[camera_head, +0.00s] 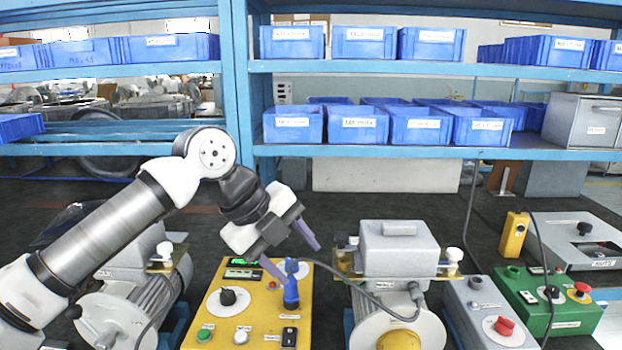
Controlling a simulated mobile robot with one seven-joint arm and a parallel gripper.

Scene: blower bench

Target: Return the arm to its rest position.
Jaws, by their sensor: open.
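My gripper (290,250) is open, with its two purple-grey fingers spread apart. It is raised over the back edge of a yellow control box (262,318), and nothing shows between the fingers. My arm reaches in from the lower left, bends at a high elbow and slopes down to the right to the gripper. A blue switch or lever (290,290) stands upright on the yellow box just below the lower fingertip. I cannot tell whether the fingertip touches it.
Blower motors stand left (150,300) and right (400,265) of the yellow box. A grey box (487,312), a green box (548,298) and a yellow pendant (514,235) are at right, with cables. Blue shelves (400,152) with blue bins are behind. Dark bench (400,200) lies bare behind the gripper.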

